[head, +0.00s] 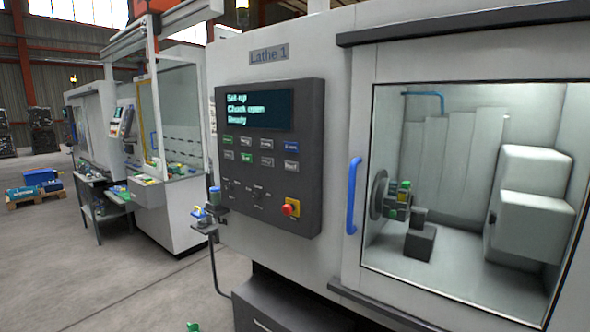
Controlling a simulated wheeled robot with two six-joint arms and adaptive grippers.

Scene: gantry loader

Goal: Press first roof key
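The control panel (310,212) is a dark box on the front of the machine labelled Lathe 1 (269,57). Its screen (258,111) reads "Set-up", "Chuck open", "Ready". Below the screen are two rows of small keys. The upper row starts with a green key (228,140) and ends with a blue key (290,146). The lower row has grey keys and a green key (247,156). The key labels are too small to read surely, so I cannot tell which is a roof key. Neither of my grippers is in view.
A red emergency stop (290,208) sits low on the panel. A blue door handle (353,196) is to its right. Behind the window, the chuck (380,195) holds a part. A small shelf with bottles (214,200) is left of the panel. Open floor (150,290) lies at left.

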